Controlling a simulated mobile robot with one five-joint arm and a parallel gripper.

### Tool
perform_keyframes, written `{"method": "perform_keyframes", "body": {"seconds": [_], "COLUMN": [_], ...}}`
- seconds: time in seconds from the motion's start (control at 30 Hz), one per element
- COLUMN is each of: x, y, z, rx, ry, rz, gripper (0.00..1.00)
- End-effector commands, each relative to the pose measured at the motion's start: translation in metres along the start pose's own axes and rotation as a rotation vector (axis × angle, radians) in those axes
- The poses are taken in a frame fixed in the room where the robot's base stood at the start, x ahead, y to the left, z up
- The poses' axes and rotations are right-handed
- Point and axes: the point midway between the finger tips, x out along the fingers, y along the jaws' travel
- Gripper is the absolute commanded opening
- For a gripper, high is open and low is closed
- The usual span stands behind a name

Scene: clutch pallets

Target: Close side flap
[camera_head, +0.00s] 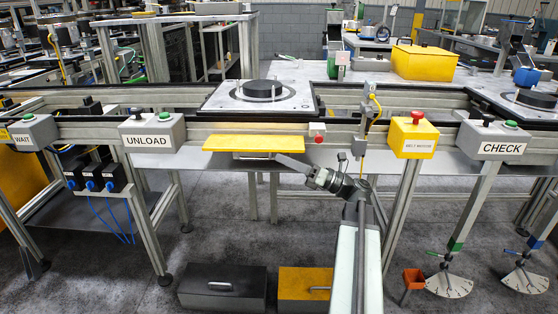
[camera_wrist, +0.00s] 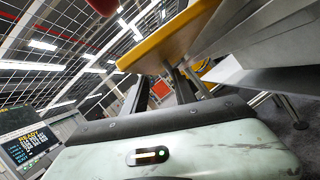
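The yellow side flap (camera_head: 238,143) sticks out flat, about level, from the front rail of the conveyor, between the UNLOAD box and the yellow box with the red button. In the wrist view a yellow panel (camera_wrist: 165,38), which looks like this flap, slants across the upper middle. My gripper (camera_head: 291,163) is just below the flap's right end, pointing left. I cannot tell whether it touches the flap. Its fingers are too small and dark to show whether they are open or shut.
A pallet (camera_head: 262,97) with a black disc sits on the conveyor behind the flap. The UNLOAD box (camera_head: 152,133) is to the left, the red-button box (camera_head: 414,135) to the right. A dark box (camera_head: 222,288) and a yellow box (camera_head: 300,284) stand on the floor below.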

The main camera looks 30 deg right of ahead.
Motion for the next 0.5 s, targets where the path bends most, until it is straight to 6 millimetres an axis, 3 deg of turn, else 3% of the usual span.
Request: {"method": "perform_keyframes", "body": {"seconds": [0.5], "x": [-0.043], "y": [-0.008], "z": [0.001], "rx": [0.000], "ry": [-0.002], "rz": [-0.002], "gripper": [0.32]}}
